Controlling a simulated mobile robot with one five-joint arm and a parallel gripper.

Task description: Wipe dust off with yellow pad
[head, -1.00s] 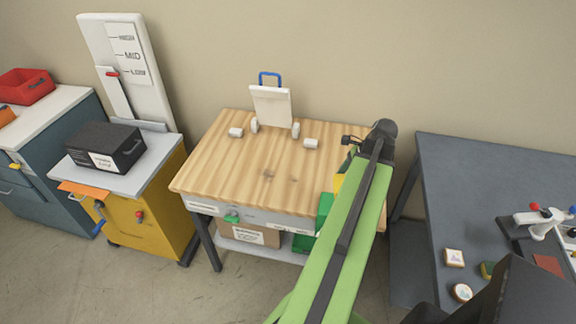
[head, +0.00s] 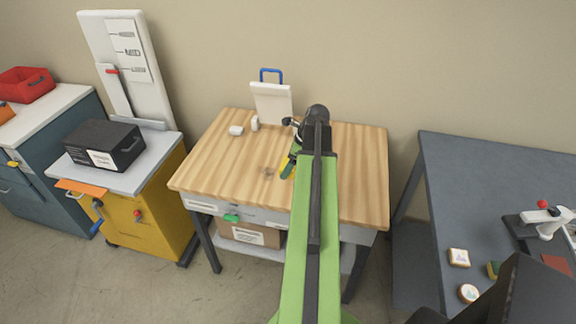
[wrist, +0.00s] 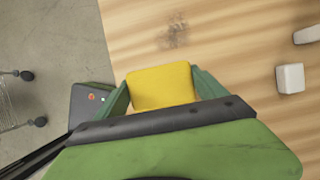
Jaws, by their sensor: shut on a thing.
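The yellow pad (wrist: 160,84) is between the two green fingers of my gripper (head: 290,165), which is shut on it. My gripper is over the middle of the wooden tabletop (head: 215,165). I cannot tell whether the pad touches the wood. A dark dust smudge (head: 268,171) lies on the wood just left of my gripper in the head view. In the wrist view a dust smudge (wrist: 176,33) shows just beyond the pad's far edge, uncovered. My arm and gripper hide part of the tabletop.
Small white blocks (head: 235,130) stand towards the back of the table, near a white board (head: 271,104) with a blue handle. A grey table (head: 450,190) stands to the right and a yellow cabinet (head: 155,215) to the left. The tabletop's front left is clear.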

